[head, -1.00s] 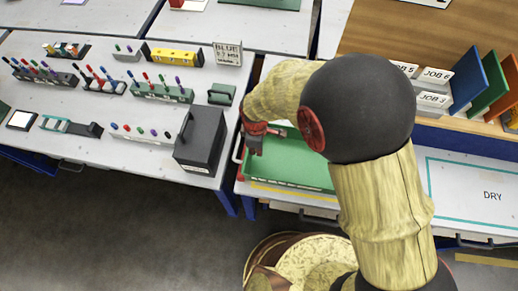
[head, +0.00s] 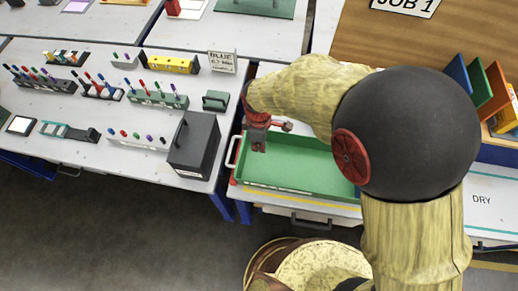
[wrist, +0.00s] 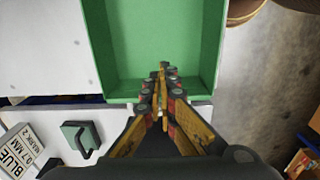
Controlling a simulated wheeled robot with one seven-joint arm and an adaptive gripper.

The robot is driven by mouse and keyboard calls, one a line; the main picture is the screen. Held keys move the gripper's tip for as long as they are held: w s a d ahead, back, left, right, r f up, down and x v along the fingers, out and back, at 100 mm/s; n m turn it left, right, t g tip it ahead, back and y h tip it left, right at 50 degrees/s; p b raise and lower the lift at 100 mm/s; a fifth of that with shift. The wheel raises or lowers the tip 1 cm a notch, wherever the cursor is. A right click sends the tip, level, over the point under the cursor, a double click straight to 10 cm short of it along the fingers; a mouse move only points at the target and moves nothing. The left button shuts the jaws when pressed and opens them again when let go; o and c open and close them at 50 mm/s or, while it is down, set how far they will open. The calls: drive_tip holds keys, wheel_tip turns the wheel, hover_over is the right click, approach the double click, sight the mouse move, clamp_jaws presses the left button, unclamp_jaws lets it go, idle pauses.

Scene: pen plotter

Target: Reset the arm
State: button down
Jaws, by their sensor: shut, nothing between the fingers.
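My gripper (head: 257,144) hangs over the left end of a green tray (head: 290,155) in the head view. In the wrist view the fingers of my gripper (wrist: 160,72) meet at their tips, shut and empty, above the tray's edge (wrist: 118,92). My own forearm and dark elbow hide the right part of the tray in the head view.
Left of the tray, a table holds a dark box (head: 194,146), racks of coloured pens (head: 158,97) and a sign reading BLUE (head: 222,61). A white area marked DRY (head: 485,205) lies at the right. Bare floor (head: 120,225) lies in front.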

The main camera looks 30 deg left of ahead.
drive_tip(key=shift+r, duration=0.5)
